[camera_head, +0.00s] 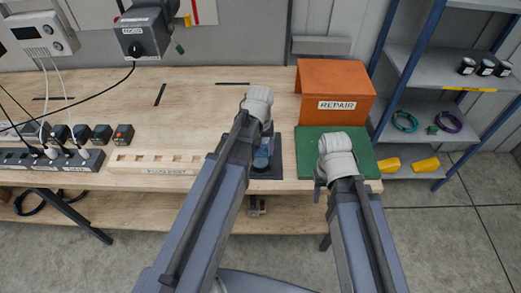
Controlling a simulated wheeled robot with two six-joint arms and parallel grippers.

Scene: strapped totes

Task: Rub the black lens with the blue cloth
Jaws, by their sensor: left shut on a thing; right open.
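My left gripper (265,138) points down over a dark mat (275,168) near the front edge of the bench, largely hidden by my own arm. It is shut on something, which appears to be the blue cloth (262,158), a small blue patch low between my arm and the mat. The black lens cannot be made out; it may be hidden under the cloth or behind my arm. Whether the cloth touches a lens cannot be told. My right gripper (319,187) is open, at the front left of the green mat (362,152), mostly hidden behind its own wrist.
An orange REPAIR box (335,85) stands behind the green mat. A wooden slotted rack (150,161) and a power strip with plugs (45,160) lie left. Blue-framed shelves (440,72) stand right. The middle bench top (195,105) is clear.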

